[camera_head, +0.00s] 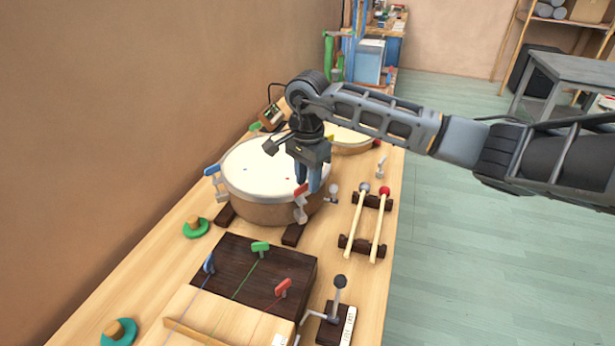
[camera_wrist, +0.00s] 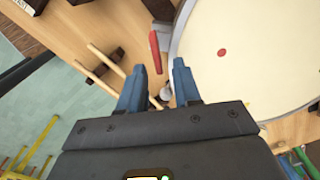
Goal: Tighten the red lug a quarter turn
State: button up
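The near drum (camera_head: 262,208) stands on dark feet on the bench, with a cream head and brown shell. Its red lug (camera_head: 300,190) is on the front right of the rim; in the wrist view the red lug (camera_wrist: 155,52) is a long bar beside the rim. My gripper (camera_head: 309,186) points down above this lug. In the wrist view its blue fingers (camera_wrist: 158,68) are apart with an empty gap. The lug lies just beyond the fingertips, nearer the left one. I cannot tell the exact height between them, and see no contact.
A blue lug (camera_head: 212,170) is on the drum's left. Two mallets (camera_head: 365,225) lie on a dark rack at right. A dark box (camera_head: 245,268) with green, blue and red pegs is in front. A second drum (camera_head: 348,138) stands behind.

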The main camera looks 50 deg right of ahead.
jog(key=shift+c, duration=0.4)
grip_shut()
jog(key=shift+s+a+m+b, duration=0.35)
jog(key=shift+m+b, duration=1)
jog(key=shift+m, duration=1.6)
jog(key=shift+s+a+m+b, duration=0.3)
jog(key=shift+m+b, duration=1)
jog(key=shift+m, duration=1.6)
jog(key=shift+s+a+m+b, duration=0.15)
jog(key=shift+a+m+b, duration=0.35)
jog(key=shift+m+b, duration=1.65)
jog(key=shift+m+p, duration=0.75)
jog(key=shift+m, duration=0.15)
jog(key=shift+r, duration=0.1)
jog(key=shift+o, duration=0.4)
grip_release()
